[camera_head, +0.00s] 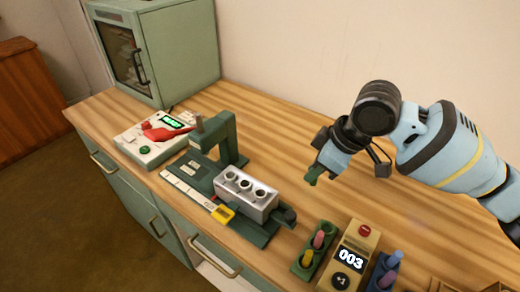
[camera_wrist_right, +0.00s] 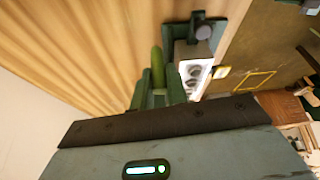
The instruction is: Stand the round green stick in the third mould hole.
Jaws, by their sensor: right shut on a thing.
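The round green stick (camera_wrist_right: 157,62) is held between the fingers of my right gripper (camera_wrist_right: 159,92) in the right wrist view, its rounded end sticking out past the fingertips. In the head view my right gripper (camera_head: 314,177) is above the table, to the right of and apart from the mould; the stick is hard to tell from the fingers there. The silver mould (camera_head: 247,203) has three round holes in a row on top, with dark openings. It also shows in the right wrist view (camera_wrist_right: 204,53), partly hidden by a finger. My left gripper is not in view.
The mould sits on a green press (camera_head: 224,132) with a yellow tag (camera_head: 223,214). A green rack (camera_head: 302,265) with coloured sticks, a counter reading 003 (camera_head: 350,259) and a blue rack (camera_head: 381,274) stand in front.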

